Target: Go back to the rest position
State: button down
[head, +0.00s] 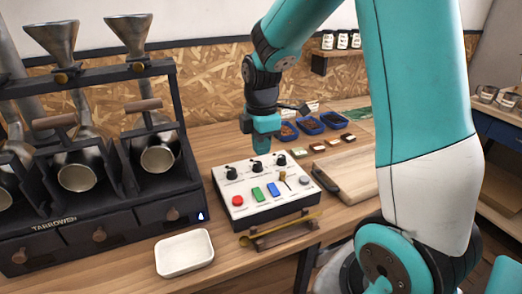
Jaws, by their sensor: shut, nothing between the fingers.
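My gripper (261,146) hangs at the end of my teal arm, above the back of the white control box. It is shut and holds nothing. The control box (244,211) has black knobs along its back, and red, green and blue buttons and a small brass lever on its front part. From this view I cannot tell whether the fingertips touch the box or a knob.
A dark sample roaster (20,252) with metal funnels stands at left. A white tray (184,274) lies before it. A brass scoop (279,229) rests on a wooden holder. Blue bean trays (334,127) and a wooden board (350,178) are at right.

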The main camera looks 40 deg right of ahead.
dwell(0.4)
jog(key=s+a+r+m+y, duration=0.2)
jog(key=s+a+r+m, duration=0.2)
jog(key=s+a, duration=0.65)
jog(key=s+a+r+m+y, duration=0.2)
jog(key=s+a+r+m, duration=0.2)
jog(key=s+a, duration=0.6)
jog(key=m+t+h+p, duration=0.4)
jog(key=m+h, duration=0.1)
jog(key=m, duration=0.5)
send_over(256, 188)
jog(key=s+a, duration=0.1)
jog(key=s, duration=0.4)
notch_tip(256, 188, down, 9)
jog(key=x, duration=0.4)
jog(key=p+x, duration=0.1)
jog(key=x, duration=0.4)
jog(key=s+x, duration=0.1)
jog(key=x, duration=0.3)
jog(key=shift+w+a+f, duration=0.2)
jog(key=shift+f, duration=0.25)
